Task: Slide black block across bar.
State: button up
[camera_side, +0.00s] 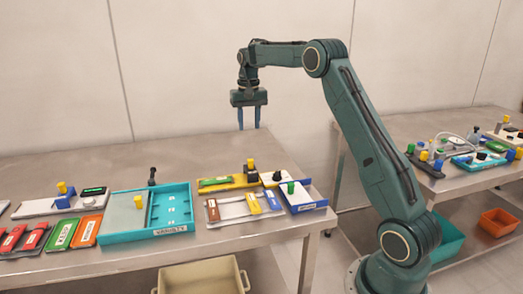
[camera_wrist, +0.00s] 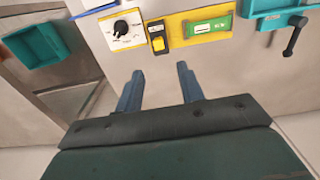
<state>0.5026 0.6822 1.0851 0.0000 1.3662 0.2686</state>
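My gripper (camera_side: 249,118) hangs high above the back of the table, fingers pointing down, apart and empty. Its two blue fingers also show in the wrist view (camera_wrist: 159,88), with nothing between them. A black upright piece (camera_side: 152,177) stands at the back edge of the turquoise tray (camera_side: 171,229). In the wrist view a black handle-like piece (camera_wrist: 295,36) hangs off the turquoise part (camera_wrist: 268,10) at the upper right. A black piece with a yellow switch (camera_wrist: 158,38) sits on the yellow panel (camera_wrist: 180,28). I cannot tell which is the black block, and no bar is clearly seen.
A white panel with a black knob (camera_wrist: 123,30) is beside the yellow panel. A blue tray (camera_side: 306,205) is at the table's right edge. Red, green and orange labelled pieces lie at the left. The back of the table (camera_side: 120,165) is bare. A second bench (camera_side: 455,180) stands right.

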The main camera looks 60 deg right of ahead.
aim_at(251, 161)
jog(key=shift+w+d+f, duration=0.1)
jog(key=shift+d+f, duration=0.25)
jog(key=shift+f, duration=0.1)
notch_tip(251, 161, down, 14)
jog(key=shift+r, duration=0.2)
dwell(0.5)
grip_shut()
